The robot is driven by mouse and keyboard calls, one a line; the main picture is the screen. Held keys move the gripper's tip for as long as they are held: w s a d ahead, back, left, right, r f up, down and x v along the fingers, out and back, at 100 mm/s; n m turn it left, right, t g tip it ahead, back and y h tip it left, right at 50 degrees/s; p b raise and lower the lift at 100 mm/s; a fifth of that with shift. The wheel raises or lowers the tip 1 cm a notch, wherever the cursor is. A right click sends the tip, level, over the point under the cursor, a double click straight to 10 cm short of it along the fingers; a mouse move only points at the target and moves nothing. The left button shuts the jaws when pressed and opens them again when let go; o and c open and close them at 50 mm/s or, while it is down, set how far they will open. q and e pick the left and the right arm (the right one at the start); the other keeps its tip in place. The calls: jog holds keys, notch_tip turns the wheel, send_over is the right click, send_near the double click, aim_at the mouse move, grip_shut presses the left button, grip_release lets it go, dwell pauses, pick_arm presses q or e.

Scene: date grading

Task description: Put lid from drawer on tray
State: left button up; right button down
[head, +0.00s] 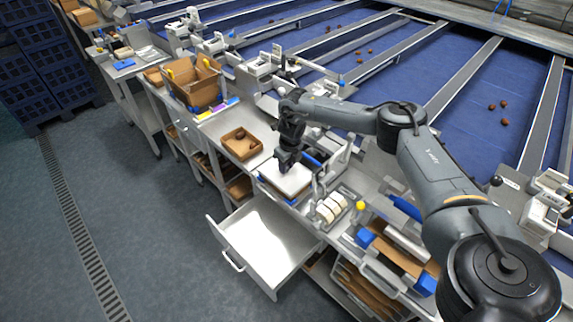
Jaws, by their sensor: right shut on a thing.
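My right gripper (286,166) reaches in from the right and points down at the workbench. It is shut on a flat white lid (295,183) by the lid's far left part. The lid lies level over a tray (270,190), of which only a low edge with some blue shows; I cannot tell whether the lid touches it all round. The drawer (262,240) below the bench is pulled out, and its white inside looks empty. My left gripper is not in view.
A brown bin (240,145) with a few dates stands left of the tray. White rolls (331,207) stand close on the right. A cardboard box (195,83) stands farther back left. The open drawer juts over clear floor (160,250).

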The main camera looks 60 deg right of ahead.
jog(key=shift+p, duration=0.35)
dwell(0.5)
jog(key=shift+f, duration=0.1)
dwell(0.5)
jog(key=shift+f, duration=0.6)
dwell(0.4)
jog(key=c, duration=0.8)
grip_release()
jog(key=o, duration=0.4)
jog(key=shift+r, duration=0.15)
jog(key=shift+r+p, duration=3.25)
jog(key=shift+r, duration=0.15)
